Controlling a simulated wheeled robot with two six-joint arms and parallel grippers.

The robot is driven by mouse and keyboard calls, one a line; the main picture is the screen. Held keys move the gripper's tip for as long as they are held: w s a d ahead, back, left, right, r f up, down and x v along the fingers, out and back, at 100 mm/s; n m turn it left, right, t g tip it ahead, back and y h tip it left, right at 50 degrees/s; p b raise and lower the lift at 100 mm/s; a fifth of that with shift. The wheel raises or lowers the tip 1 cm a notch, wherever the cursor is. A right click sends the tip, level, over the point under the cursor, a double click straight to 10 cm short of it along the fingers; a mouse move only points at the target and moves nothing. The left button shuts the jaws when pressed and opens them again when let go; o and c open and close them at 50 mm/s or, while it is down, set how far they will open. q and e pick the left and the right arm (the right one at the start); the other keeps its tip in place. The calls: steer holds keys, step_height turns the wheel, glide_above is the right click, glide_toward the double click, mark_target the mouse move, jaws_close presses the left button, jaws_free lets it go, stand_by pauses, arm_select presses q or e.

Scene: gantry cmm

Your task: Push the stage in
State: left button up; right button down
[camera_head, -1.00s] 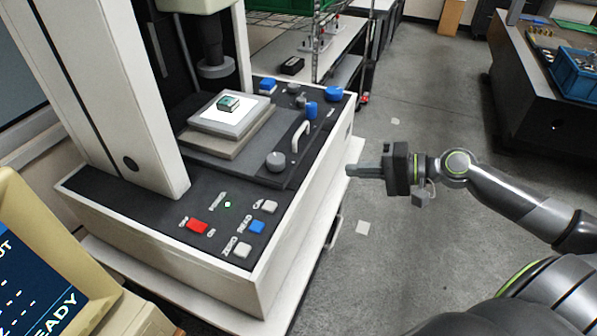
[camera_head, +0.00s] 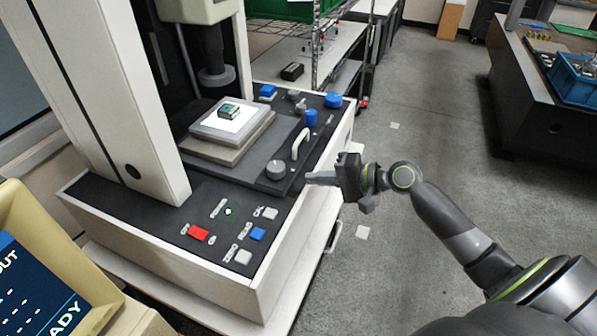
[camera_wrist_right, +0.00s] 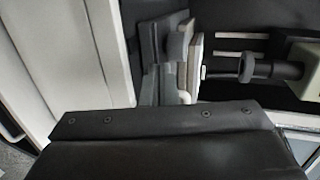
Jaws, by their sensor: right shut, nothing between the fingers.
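The stage (camera_head: 207,152) is a dark sliding plate on the machine's black deck, with a white handle (camera_head: 301,143) and a round grey knob (camera_head: 276,170) at its front edge. A light square platform (camera_head: 222,126) with a small green part (camera_head: 229,111) on it sits on the stage. My right gripper (camera_head: 312,178) is shut and empty, its fingertips close to the stage's front edge, right of the knob. I cannot tell whether they touch. The right wrist view shows the stage (camera_wrist_right: 150,60) sideways beyond the gripper body. My left gripper is not in view.
The white column (camera_head: 112,100) stands left of the stage. Buttons, including a red one (camera_head: 199,233), lie on the front deck, and blue knobs (camera_head: 333,100) at its far right corner. A monitor (camera_head: 40,270) stands at lower left.

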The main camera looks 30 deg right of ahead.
mark_target(285, 172)
steer(key=shift+w+a+p, duration=0.55)
steer(key=shift+w+a, duration=1.1)
steer(key=shift+a, duration=0.05)
steer(key=shift+f, duration=0.1)
steer(key=shift+w+a+p, duration=0.3)
steer(key=shift+w+a, duration=0.3)
steer(key=shift+w, duration=0.1)
